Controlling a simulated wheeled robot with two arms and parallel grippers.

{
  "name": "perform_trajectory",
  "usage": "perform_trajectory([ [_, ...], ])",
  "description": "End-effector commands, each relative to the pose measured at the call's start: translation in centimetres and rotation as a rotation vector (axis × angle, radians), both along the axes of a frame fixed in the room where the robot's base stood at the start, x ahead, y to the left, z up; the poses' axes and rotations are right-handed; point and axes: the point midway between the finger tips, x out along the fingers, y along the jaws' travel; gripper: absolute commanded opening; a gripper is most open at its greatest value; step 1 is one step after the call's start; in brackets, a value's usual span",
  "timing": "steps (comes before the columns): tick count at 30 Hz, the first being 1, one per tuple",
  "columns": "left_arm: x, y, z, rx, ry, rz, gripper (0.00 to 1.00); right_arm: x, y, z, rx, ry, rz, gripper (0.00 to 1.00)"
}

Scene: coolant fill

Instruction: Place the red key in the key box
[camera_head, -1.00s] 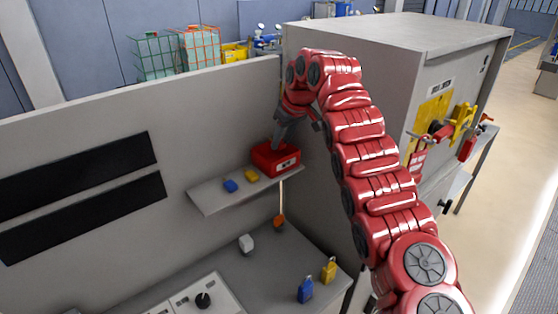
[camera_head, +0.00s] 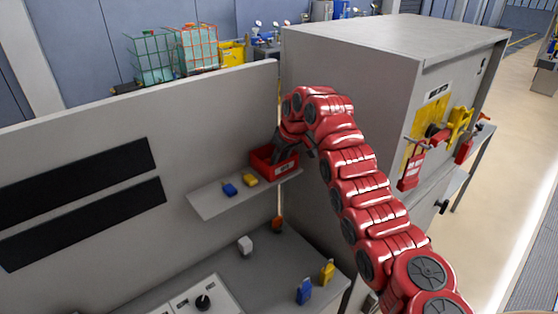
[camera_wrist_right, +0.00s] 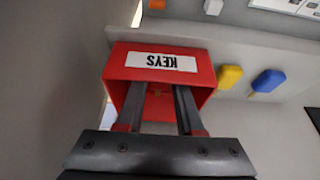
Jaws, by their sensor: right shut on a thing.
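The red key box (camera_head: 288,167) sits at the right end of a grey wall shelf. In the right wrist view the box (camera_wrist_right: 205,72) shows a white KEYS label, upside down, and its open side faces me. My right gripper (camera_head: 272,158) reaches down into the box. In the right wrist view the fingers of the gripper (camera_wrist_right: 158,92) are inside the opening, a little apart. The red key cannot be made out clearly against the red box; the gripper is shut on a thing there. My left gripper is not in view.
A yellow key (camera_head: 249,180) and a blue key (camera_head: 230,190) lie on the shelf (camera_head: 207,205) left of the box. Below, a bench (camera_head: 262,268) holds a white object, a blue tag and a yellow tag. A large grey cabinet (camera_head: 352,75) stands close on the right.

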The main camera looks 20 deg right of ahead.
Motion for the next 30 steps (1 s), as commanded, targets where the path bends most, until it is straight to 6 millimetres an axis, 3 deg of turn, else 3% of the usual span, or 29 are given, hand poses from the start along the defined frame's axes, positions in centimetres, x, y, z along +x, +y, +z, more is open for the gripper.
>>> perform_trajectory([
  [2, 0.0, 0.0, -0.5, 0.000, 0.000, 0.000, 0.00, 0.0, 0.0, -0.5, 0.000, 0.000, 0.000, 0.00],
  [3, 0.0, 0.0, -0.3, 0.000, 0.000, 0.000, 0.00, 0.0, 0.0, -0.3, 0.000, 0.000, 0.000, 0.41],
  [7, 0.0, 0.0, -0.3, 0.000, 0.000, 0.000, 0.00, 0.0, 0.0, -0.2, 0.000, 0.000, 0.000, 0.65],
  [20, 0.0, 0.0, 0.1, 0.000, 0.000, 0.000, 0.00, -0.1, -0.1, 0.7, 0.000, -0.002, 0.000, 0.66],
  [30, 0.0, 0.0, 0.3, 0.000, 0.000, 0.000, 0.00, -2.8, -1.2, 8.0, -0.003, -0.009, -0.001, 0.66],
])
